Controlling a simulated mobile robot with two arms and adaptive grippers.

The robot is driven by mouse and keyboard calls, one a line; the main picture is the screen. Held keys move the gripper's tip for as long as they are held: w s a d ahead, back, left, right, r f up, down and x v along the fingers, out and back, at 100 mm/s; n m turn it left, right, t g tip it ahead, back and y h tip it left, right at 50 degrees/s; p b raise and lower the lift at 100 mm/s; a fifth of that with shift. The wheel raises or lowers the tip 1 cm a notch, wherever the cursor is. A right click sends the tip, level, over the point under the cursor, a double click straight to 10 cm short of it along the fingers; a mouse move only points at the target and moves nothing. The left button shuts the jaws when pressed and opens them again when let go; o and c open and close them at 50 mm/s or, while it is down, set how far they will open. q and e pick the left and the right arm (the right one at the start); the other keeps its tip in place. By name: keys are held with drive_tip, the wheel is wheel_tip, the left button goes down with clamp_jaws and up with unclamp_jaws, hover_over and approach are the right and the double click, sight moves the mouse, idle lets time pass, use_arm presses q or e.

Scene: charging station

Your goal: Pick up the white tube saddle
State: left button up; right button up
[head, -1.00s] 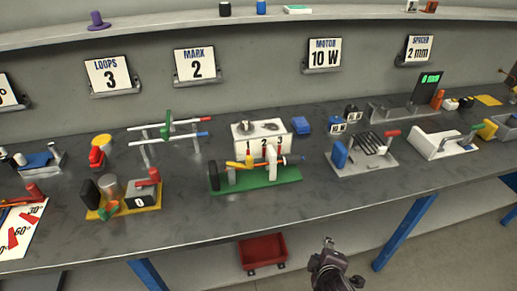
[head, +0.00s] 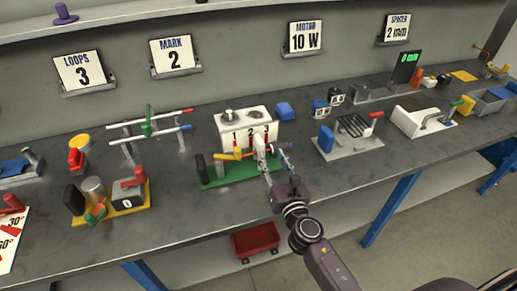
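The white tube saddle (head: 261,156) stands upright on the right part of the green base (head: 216,182), among the yellow and orange parts. My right gripper (head: 275,160) reaches up to it from the front. Its fingers look spread, one near the saddle and one to the right of it. The lower part of the saddle is partly hidden by the gripper, and I cannot tell whether they touch. My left gripper is not in view.
A white box with numbers (head: 231,139) stands right behind the green base. To the right is a grey slotted fixture (head: 349,146); to the left is a yellow tray (head: 137,207). Bare bench lies in front.

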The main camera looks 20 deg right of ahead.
sight(259, 142)
drive_tip(key=n, duration=0.1)
drive_tip(key=w+a+n+y, duration=0.1)
drive_tip(key=shift+a+f+n, duration=0.1)
drive_tip(key=shift+a+n, duration=0.15)
drive_tip(key=shift+n, duration=0.05)
drive_tip(key=w, duration=0.7)
drive_tip(key=shift+w+a+f, duration=0.1)
drive_tip(key=shift+w, duration=0.15)
drive_tip(key=shift+c, duration=0.2)
clamp_jaws()
